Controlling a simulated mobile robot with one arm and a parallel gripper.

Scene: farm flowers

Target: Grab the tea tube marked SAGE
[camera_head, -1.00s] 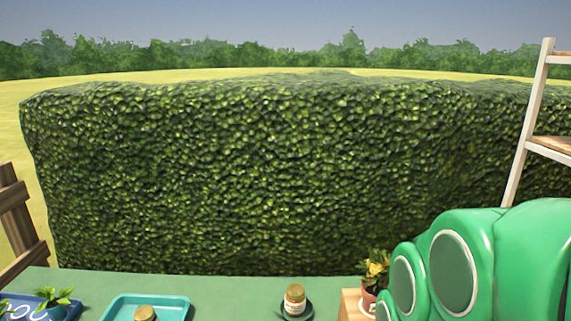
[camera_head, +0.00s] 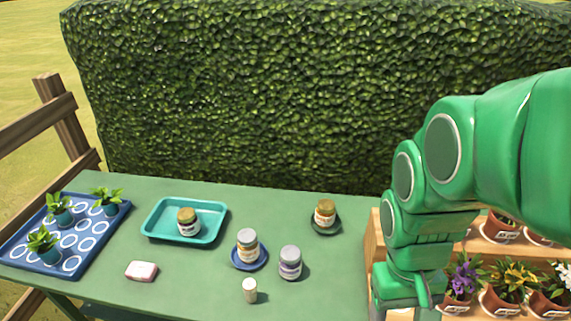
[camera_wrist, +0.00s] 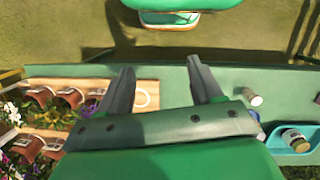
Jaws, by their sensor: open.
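Several small labelled containers stand on the green table, and I cannot read SAGE on any. In the head view, one jar (camera_head: 188,223) is in a teal tray, one (camera_head: 247,246) is on a blue saucer, and one (camera_head: 325,213) is on a dark saucer. A grey-lidded jar (camera_head: 290,263) with a purplish label and a small pale tube (camera_head: 250,290) stand directly on the table. The pale tube (camera_wrist: 250,97) also shows in the wrist view, right of my gripper. My gripper (camera_wrist: 163,75) is open and empty.
The teal tray (camera_head: 155,233) is left of centre. A blue tray (camera_head: 92,240) with several plants is at far left, near a pink-white block (camera_head: 141,271). A wooden flower stand (camera_head: 374,250) with potted plants is at right. The table's front left is clear.

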